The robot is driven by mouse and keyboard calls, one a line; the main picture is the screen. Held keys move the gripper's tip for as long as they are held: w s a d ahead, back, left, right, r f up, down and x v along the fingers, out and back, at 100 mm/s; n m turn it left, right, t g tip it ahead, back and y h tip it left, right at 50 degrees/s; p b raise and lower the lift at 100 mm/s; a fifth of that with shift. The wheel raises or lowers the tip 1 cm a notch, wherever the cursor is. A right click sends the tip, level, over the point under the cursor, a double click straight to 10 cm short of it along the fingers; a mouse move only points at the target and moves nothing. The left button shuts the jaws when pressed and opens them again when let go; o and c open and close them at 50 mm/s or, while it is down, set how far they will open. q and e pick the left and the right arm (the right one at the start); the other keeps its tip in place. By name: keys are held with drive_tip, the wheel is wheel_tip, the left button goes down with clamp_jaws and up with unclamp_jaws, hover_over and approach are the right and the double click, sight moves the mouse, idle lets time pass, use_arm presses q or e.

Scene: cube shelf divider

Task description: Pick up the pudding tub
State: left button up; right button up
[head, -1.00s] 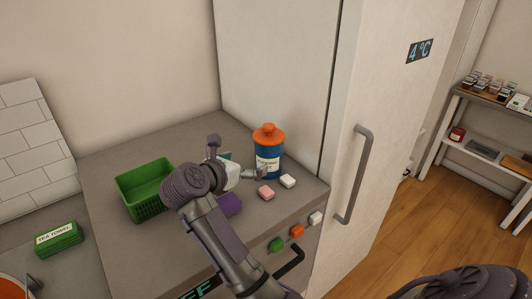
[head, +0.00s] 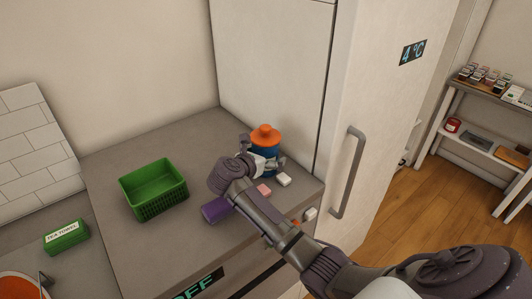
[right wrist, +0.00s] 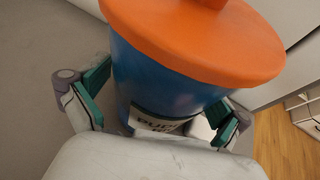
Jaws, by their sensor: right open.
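The pudding tub (head: 264,150) is blue with an orange lid and stands upright on the grey counter near the tall fridge. In the right wrist view the tub (right wrist: 165,80) fills the middle, and part of its white label shows below the lid. My right gripper (head: 262,163) is at the tub, on the near side. Its teal-padded fingers (right wrist: 160,108) are open, one on each side of the tub body. Whether the pads touch the tub is hard to tell. My left gripper is not in view.
A pink block (head: 264,190) and a white block (head: 284,180) lie just in front of the tub. A purple item (head: 216,210) lies beside my right arm. A green basket (head: 163,210) stands to the left. The fridge (head: 268,60) rises close behind the tub.

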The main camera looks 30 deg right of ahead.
sight(264, 128)
drive_tip(key=shift+a, duration=0.15)
drive_tip(key=shift+c, duration=0.8)
drive_tip(key=shift+r, duration=0.15)
drive_tip(key=c, duration=1.3)
drive_tip(key=shift+w+r, duration=0.1)
drive_tip(key=shift+r, duration=0.25)
wheel_tip(264, 128, up, 8)
drive_tip(key=b, duration=0.3)
drive_tip(key=shift+r, duration=0.65)
